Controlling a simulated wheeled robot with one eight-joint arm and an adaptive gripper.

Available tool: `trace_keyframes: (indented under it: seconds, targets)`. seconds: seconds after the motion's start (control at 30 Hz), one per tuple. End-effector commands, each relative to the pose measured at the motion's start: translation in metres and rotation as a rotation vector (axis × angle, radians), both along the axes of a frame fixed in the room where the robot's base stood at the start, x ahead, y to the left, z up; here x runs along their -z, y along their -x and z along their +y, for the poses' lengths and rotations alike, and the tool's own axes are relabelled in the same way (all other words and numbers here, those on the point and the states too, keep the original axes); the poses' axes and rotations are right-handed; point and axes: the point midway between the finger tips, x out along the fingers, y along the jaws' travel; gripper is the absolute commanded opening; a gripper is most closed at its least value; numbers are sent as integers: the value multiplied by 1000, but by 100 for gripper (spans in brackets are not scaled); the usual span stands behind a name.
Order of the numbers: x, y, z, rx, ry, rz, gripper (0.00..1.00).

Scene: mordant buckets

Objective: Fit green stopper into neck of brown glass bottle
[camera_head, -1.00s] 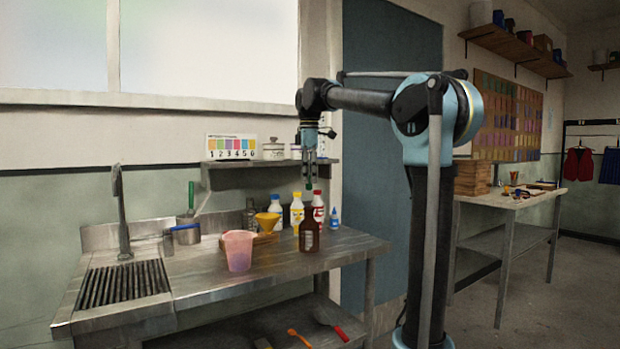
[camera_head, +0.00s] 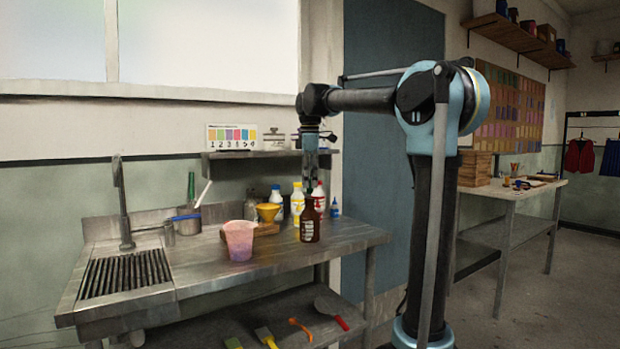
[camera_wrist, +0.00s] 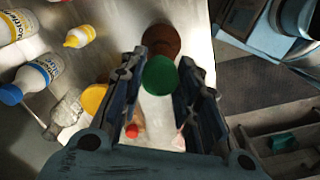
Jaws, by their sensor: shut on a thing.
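The brown glass bottle (camera_head: 310,224) stands upright near the front right of the steel counter, with a pale label on its front. In the wrist view its brown round shape (camera_wrist: 161,39) shows just beyond my fingertips. My gripper (camera_head: 313,187) points straight down over the bottle's neck. In the wrist view my gripper (camera_wrist: 159,67) is shut on the green stopper (camera_wrist: 159,76), seen as a green disc between the fingers. The disc overlaps the near edge of the brown shape. I cannot tell whether the stopper touches the neck or sits inside it.
White (camera_head: 277,203), yellow-capped (camera_head: 297,201) and red-capped bottles stand close behind the brown bottle. A small blue-capped bottle (camera_head: 335,209) is to its right. A pink cup (camera_head: 239,241) and a yellow funnel (camera_head: 267,212) are to its left. A shelf (camera_head: 260,154) hangs behind.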

Motion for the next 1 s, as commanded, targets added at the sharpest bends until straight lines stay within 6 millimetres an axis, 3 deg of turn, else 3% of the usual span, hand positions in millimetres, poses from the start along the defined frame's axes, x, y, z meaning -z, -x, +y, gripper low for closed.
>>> trace_keyframes:
  seconds: [0.6, 1.0]
  targets:
    - [30, 0, 0, 0, 0, 0, 16]
    - [39, 0, 0, 0, 0, 0, 16]
